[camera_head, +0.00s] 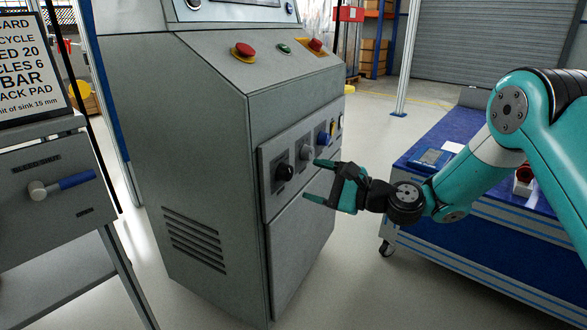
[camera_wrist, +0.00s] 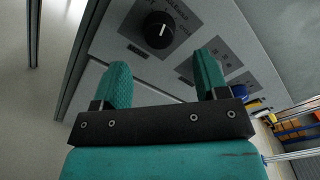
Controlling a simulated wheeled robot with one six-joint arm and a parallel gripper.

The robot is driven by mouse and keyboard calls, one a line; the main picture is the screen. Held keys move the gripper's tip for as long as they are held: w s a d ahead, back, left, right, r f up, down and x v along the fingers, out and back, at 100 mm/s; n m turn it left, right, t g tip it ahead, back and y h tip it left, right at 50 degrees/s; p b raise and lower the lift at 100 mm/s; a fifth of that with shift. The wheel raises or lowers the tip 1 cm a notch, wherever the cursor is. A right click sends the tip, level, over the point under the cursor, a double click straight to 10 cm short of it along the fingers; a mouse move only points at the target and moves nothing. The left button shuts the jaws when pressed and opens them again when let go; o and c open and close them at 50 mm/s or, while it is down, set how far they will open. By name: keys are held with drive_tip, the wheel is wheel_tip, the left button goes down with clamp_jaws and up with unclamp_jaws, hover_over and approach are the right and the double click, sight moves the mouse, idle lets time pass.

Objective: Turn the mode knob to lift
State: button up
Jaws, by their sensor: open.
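A black knob (camera_head: 284,172) sits on the front control panel of the grey cabinet; in the wrist view this black knob (camera_wrist: 160,29) shows a white pointer line. My gripper (camera_head: 313,180) is open and empty in front of the panel, apart from the knobs. In the wrist view the black knob lies beyond my gripper's fingertips (camera_wrist: 163,70); the grey knob is not visible there.
The grey cabinet (camera_head: 190,120) has red buttons (camera_head: 244,50) on its sloped top. A lever with a blue handle (camera_head: 77,180) is on a stand at left. A blue-topped cart (camera_head: 430,185) stands at right under my arm. The floor between cabinet and cart is clear.

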sight(291, 174)
drive_tip(key=b+x, duration=0.1)
drive_tip(key=x, duration=0.5)
drive_tip(key=c, duration=0.9)
drive_tip(key=shift+n, duration=0.4)
drive_tip(key=n, duration=0.2)
drive_tip(key=shift+n, duration=2.6)
